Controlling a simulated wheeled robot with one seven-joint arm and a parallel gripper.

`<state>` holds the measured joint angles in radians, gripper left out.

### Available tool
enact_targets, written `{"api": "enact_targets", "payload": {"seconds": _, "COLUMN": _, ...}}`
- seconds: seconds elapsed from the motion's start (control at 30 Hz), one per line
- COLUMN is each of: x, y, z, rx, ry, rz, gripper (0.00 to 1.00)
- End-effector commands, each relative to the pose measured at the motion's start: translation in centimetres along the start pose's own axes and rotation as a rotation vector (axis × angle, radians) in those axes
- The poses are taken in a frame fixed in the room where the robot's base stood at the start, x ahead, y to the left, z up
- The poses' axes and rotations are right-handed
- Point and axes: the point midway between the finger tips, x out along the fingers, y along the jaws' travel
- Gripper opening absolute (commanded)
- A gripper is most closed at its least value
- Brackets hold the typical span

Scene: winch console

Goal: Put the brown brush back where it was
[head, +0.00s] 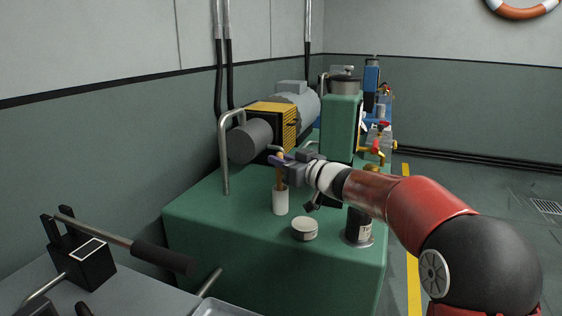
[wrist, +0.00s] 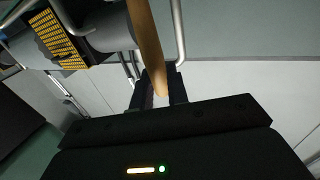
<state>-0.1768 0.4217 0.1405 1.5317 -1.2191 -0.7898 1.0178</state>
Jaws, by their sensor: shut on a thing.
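The brown brush (head: 280,178) is upright in my gripper (head: 281,160), above the green console top. It shows in the wrist view (wrist: 147,38) as a long brown handle running between the fingers. My gripper, also in the wrist view (wrist: 158,88), is shut on it. A white cup (head: 280,203) stands directly below the brush in the head view. The brush's lower end meets the cup's rim in the picture; I cannot tell whether it is inside or behind the rim.
A low round tin (head: 305,229) and a dark jar (head: 357,228) stand on the green console top (head: 225,217), right of the cup. A bent metal pipe (head: 224,155) rises on the left. A tall green housing (head: 341,128) stands behind my gripper.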

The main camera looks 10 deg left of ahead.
Motion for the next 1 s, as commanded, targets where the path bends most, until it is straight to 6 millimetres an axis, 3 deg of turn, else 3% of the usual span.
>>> {"api": "enact_targets", "payload": {"seconds": 0.1, "x": 0.0, "y": 0.0, "z": 0.4, "rx": 0.002, "ry": 0.0, "rz": 0.0, "gripper": 0.0}}
{"api": "enact_targets", "payload": {"seconds": 0.13, "x": 0.0, "y": 0.0, "z": 0.3, "rx": 0.001, "ry": 0.0, "rz": 0.0, "gripper": 0.2}}
{"api": "enact_targets", "payload": {"seconds": 0.27, "x": 0.0, "y": 0.0, "z": 0.3, "rx": 0.001, "ry": 0.0, "rz": 0.0, "gripper": 0.37}}
{"api": "enact_targets", "payload": {"seconds": 0.63, "x": -0.2, "y": 0.0, "z": -0.1, "rx": -0.001, "ry": -0.001, "rz": 0.001, "gripper": 0.38}}
{"api": "enact_targets", "payload": {"seconds": 0.77, "x": -2.2, "y": 0.1, "z": -0.1, "rx": -0.001, "ry": -0.001, "rz": 0.004, "gripper": 0.38}}
{"api": "enact_targets", "payload": {"seconds": 1.0, "x": -7.5, "y": 0.1, "z": -0.1, "rx": -0.001, "ry": 0.0, "rz": 0.004, "gripper": 0.38}}
